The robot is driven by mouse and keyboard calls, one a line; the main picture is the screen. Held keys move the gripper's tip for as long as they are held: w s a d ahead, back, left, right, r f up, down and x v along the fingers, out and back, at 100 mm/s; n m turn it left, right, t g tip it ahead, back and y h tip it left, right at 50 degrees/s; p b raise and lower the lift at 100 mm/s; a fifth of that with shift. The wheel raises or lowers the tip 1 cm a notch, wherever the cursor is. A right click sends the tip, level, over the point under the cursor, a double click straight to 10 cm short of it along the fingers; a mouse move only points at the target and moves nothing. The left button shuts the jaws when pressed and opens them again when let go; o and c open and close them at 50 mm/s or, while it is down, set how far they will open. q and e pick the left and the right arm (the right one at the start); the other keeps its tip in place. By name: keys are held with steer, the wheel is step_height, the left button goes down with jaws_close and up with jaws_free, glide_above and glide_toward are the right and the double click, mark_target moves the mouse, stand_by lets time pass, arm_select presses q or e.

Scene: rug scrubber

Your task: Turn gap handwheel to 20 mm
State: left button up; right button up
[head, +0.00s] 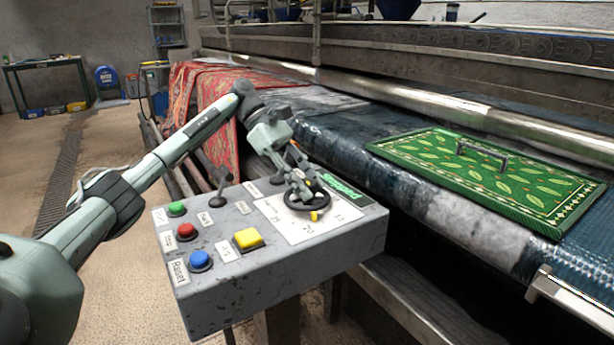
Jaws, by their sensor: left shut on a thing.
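The gap handwheel (307,207) is a small black wheel on the right part of the grey control box's top. A yellow pointer (314,216) shows at its front edge, above a white dial plate (286,228) with printed numbers; it points roughly toward the "20" mark. My left gripper (303,190) reaches down from above and is shut on the handwheel at its far side. The fingers hide part of the wheel. My right gripper is not in view.
The control box (275,270) also carries green, red, blue and yellow buttons and a black lever (219,188). A green patterned rug (490,175) with a handle lies on the wet conveyor at right. A red rug (205,95) hangs behind my left arm.

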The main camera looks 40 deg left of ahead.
arm_select(q)
steer(key=shift+m+g, duration=0.9)
steer(key=shift+m, duration=0.2)
steer(key=o, duration=1.2)
steer(key=shift+v, duration=3.8)
